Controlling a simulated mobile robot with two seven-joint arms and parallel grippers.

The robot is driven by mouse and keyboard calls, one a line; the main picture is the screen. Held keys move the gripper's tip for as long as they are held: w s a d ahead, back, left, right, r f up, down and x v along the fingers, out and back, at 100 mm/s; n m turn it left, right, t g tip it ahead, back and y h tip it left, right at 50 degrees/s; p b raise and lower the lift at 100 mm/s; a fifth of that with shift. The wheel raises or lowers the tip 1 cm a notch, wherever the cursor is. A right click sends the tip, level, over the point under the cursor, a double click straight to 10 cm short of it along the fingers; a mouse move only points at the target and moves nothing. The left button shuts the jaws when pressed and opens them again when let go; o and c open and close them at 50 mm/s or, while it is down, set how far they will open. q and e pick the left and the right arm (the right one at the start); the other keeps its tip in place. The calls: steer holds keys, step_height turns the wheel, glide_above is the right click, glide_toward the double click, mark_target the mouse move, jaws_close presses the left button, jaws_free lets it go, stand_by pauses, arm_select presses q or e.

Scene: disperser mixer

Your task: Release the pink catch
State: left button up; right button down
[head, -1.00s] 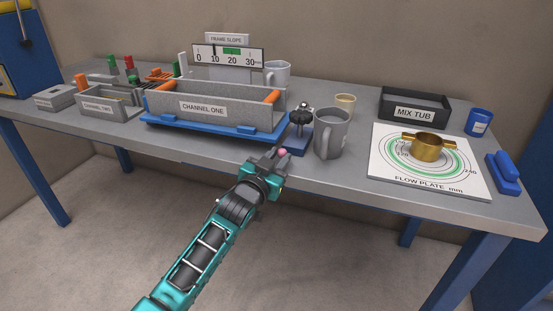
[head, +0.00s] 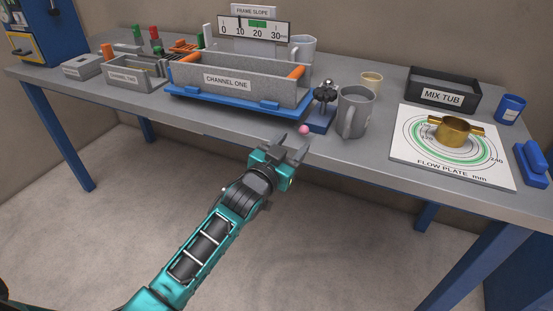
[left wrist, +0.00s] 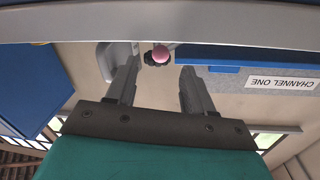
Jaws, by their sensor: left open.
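The pink catch (head: 304,130) is a small pink ball at the front of the dark blue base of the black-knobbed post (head: 325,92), to the right of the CHANNEL ONE trough (head: 235,85). My left gripper (head: 292,146) is open and empty at the table's front edge, just short of the catch; I see no contact. In the left wrist view its two fingers (left wrist: 158,88) are apart. My right gripper is not in view.
A grey mug (head: 355,112) stands close to the right of the post. The flow plate (head: 415,170) carries a brass ring (head: 452,130). The table's front edge (head: 370,170) runs beneath the gripper. The floor in front is clear.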

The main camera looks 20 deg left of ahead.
arm_select(q)
steer(key=s+a, duration=0.1)
steer(key=s, duration=0.6)
steer(key=shift+s+p, duration=0.35)
steer(key=shift+s, duration=0.05)
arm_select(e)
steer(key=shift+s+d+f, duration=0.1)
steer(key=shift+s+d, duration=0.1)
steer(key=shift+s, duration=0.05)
arm_select(q)
steer(key=s+d+f+g+p, duration=0.1)
steer(key=s+f+g+p, duration=0.1)
steer(key=s+f, duration=0.5)
steer(key=s+d+f+n+g+p, duration=0.1)
steer(key=s+f+g, duration=0.4)
steer(key=s, duration=0.7)
step_height(320, 180, down, 3)
steer(key=shift+d+r+p, duration=0.15)
steer(key=shift+d+p, duration=0.05)
steer(key=shift+p, duration=0.3)
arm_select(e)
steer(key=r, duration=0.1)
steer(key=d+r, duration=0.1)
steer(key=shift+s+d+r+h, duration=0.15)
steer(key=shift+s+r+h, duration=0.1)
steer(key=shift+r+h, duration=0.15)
